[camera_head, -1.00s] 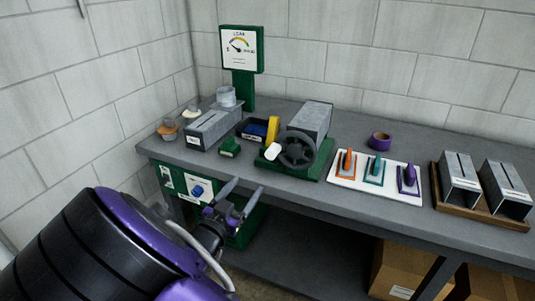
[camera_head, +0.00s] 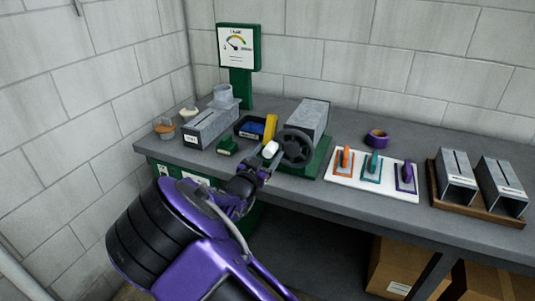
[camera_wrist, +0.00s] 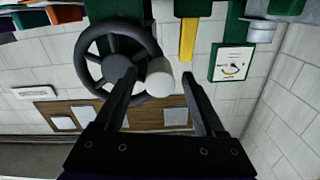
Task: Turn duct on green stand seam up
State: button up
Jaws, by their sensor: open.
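The grey sheet-metal duct (camera_head: 308,117) lies on the green stand (camera_head: 317,165) at the middle of the bench. I cannot make out its seam. A dark handwheel (camera_head: 296,149) with a white knob (camera_head: 270,149) sits at the stand's front, the knob at the wheel's left. The wrist view shows the handwheel (camera_wrist: 92,72) and the knob (camera_wrist: 159,82) from close by. My gripper (camera_head: 264,164) is open just in front of the knob.
A gauge board (camera_head: 238,47) stands behind. To the right are a white tool board (camera_head: 374,187) and a duct rack (camera_head: 478,207).

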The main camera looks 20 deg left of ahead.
grip_shut()
dwell(0.4)
dwell(1.0)
